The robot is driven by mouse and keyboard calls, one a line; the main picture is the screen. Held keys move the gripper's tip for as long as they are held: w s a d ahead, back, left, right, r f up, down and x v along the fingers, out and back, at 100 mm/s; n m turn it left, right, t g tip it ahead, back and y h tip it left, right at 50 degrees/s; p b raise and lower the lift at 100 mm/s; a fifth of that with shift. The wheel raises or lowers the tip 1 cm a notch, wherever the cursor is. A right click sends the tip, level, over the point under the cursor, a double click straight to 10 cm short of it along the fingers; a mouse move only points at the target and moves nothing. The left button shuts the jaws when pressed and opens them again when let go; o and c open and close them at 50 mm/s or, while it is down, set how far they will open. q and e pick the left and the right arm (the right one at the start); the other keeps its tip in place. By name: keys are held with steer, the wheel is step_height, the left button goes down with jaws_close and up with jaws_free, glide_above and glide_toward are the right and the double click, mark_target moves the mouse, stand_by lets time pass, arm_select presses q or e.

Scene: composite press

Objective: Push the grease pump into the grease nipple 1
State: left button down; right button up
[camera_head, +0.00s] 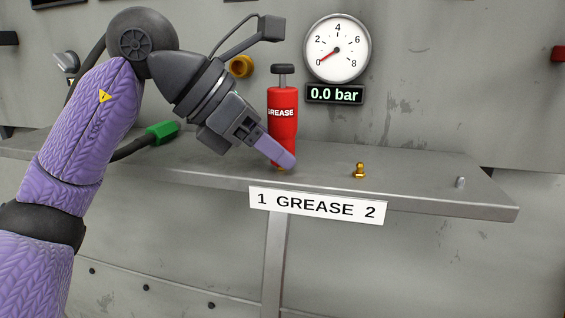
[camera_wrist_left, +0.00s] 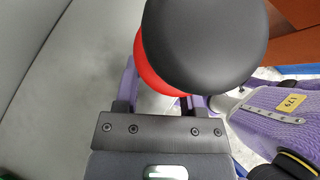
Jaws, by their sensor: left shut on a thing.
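The grease pump (camera_head: 283,105) is a red cylinder marked GREASE with a dark grey knob on top. It stands upright over the "1" side of the shelf. In the left wrist view its round black knob (camera_wrist_left: 205,40) hides most of the red body (camera_wrist_left: 158,75). My left gripper (camera_head: 284,157) is shut on the lower part of the pump, its lilac fingers around it. A bit of brass shows under the pump, where grease nipple 1 is mostly hidden, so I cannot tell how deep they are joined. My right gripper is not seen.
A brass nipple (camera_head: 359,171) stands on the "2" side of the metal shelf (camera_head: 430,188), with a small silver pin (camera_head: 461,182) further right. The label plate (camera_head: 318,206) hangs at the front edge. The gauge (camera_head: 337,48) points to 0; the display (camera_head: 334,94) reads 0.0 bar.

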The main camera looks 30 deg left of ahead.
arm_select(q)
steer(key=shift+f, duration=0.1)
steer(key=shift+c, duration=0.5)
jaws_free()
steer(key=shift+a, duration=0.1)
